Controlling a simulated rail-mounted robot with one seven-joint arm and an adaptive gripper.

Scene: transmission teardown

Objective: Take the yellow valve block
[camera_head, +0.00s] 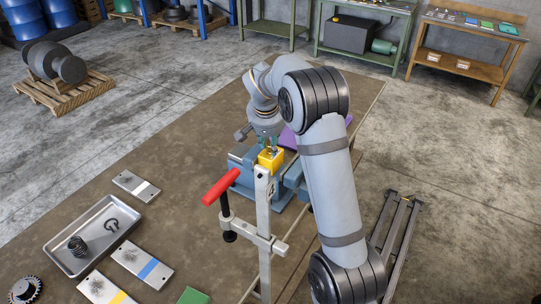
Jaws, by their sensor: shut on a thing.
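The yellow valve block (271,160) is near the middle of the view, close above a blue-grey fixture (239,163) on the brown workbench. My gripper (270,148) comes down on the block from above and is shut on it. The fingers are small in view and partly hidden by my arm. The clamp's upright bar stands in front of the block and covers part of its lower side. I cannot tell whether the block touches the fixture.
A clamp with a red handle (221,187) stands in front of the block. A metal tray (70,234) holding a spring and a ring lies at left, beside flat plates with white, blue and yellow stripes. A purple object (288,138) is behind my gripper.

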